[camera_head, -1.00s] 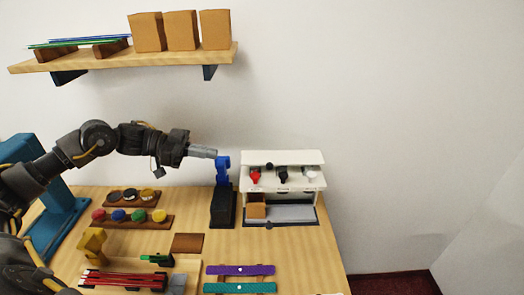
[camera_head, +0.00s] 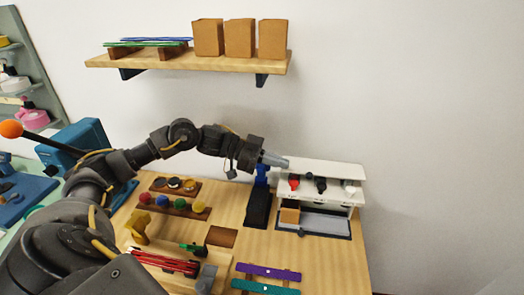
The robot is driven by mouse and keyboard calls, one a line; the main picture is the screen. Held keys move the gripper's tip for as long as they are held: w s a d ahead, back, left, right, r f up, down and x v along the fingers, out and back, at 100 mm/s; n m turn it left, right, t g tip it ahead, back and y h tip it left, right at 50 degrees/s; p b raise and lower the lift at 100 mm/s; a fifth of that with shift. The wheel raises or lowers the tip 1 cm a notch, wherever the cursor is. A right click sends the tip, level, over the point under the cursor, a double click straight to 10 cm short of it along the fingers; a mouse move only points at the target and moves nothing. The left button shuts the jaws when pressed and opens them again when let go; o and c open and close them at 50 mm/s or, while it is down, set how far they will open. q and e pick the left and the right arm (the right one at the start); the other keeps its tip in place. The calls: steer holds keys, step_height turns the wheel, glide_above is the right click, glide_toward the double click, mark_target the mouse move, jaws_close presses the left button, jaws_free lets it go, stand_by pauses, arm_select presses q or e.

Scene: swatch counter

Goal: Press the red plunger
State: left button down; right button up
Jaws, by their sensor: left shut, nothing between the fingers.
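The red plunger (camera_head: 294,183) is at the left end of a row under the top of the white dispenser (camera_head: 350,172). A black plunger (camera_head: 320,185) and a white plunger (camera_head: 349,187) are to its right. My left gripper (camera_head: 283,162) is shut and empty, pointing right. In the picture it is just above and left of the red plunger, by the dispenser's upper left corner. I cannot tell whether it touches the dispenser. My right gripper is out of view.
A blue and black device (camera_head: 257,205) stands left of the dispenser, partly behind my gripper. A brown block (camera_head: 290,215) sits in the dispenser's lower bay. Coloured knobs (camera_head: 181,204) and red rods (camera_head: 165,263) are further left. A wooden shelf (camera_head: 190,61) hangs above.

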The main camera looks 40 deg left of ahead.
mark_target(294, 183)
arm_select(q)
steer(key=shift+w+d, duration=0.25)
steer(key=shift+d, duration=0.25)
steer(key=shift+w+d, duration=0.2)
steer(key=shift+d, duration=0.25)
step_height(294, 183, down, 3)
steer(key=shift+w+d+r+p, duration=0.1)
steer(key=shift+d+r+p, duration=0.05)
steer(key=shift+p, duration=0.5)
steer(key=shift+f, duration=1)
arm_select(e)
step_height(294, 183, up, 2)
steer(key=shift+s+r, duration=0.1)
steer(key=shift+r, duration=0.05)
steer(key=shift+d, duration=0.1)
